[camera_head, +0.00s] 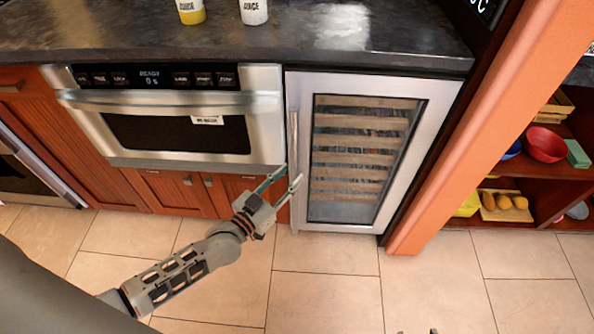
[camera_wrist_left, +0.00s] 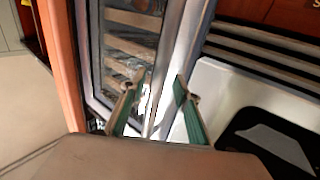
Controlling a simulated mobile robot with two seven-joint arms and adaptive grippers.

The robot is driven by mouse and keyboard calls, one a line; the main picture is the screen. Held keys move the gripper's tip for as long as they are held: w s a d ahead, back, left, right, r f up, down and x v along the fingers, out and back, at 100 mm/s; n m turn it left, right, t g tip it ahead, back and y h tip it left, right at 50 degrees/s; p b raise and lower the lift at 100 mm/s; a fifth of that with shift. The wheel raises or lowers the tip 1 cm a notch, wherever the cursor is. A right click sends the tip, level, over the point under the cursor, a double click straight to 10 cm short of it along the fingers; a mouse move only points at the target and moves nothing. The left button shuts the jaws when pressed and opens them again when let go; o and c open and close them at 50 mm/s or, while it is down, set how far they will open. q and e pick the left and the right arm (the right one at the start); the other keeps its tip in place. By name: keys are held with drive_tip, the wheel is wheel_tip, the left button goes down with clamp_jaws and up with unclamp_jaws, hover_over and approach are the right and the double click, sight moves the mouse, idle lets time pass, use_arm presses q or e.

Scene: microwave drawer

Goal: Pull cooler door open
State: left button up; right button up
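The cooler (camera_head: 437,105) is built in under the counter, with a silver-framed glass door and wooden racks behind the glass. Its door looks shut. A vertical bar handle (camera_head: 294,130) runs down the door's left edge. My left gripper (camera_head: 291,174) is open at the lower part of this handle, with its green-padded fingers spread. In the left wrist view the silver door edge and handle (camera_wrist_left: 172,75) run between the two open fingers (camera_wrist_left: 160,84); whether either finger touches is unclear. Only small tips, possibly of my right gripper (camera_head: 416,332), show at the bottom edge.
A microwave drawer (camera_head: 180,120) sits left of the cooler, above wooden cabinets. An orange post (camera_head: 480,140) stands close to the cooler's right side, with shelves holding a red bowl (camera_head: 546,145) beyond it. The tiled floor (camera_head: 325,290) before the cooler is clear.

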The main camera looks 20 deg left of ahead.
use_arm(q)
drive_tip(key=shift+x, duration=1.45)
clamp_jaws()
drive_tip(key=shift+s+d, duration=0.1)
drive_tip(key=shift+s, duration=0.15)
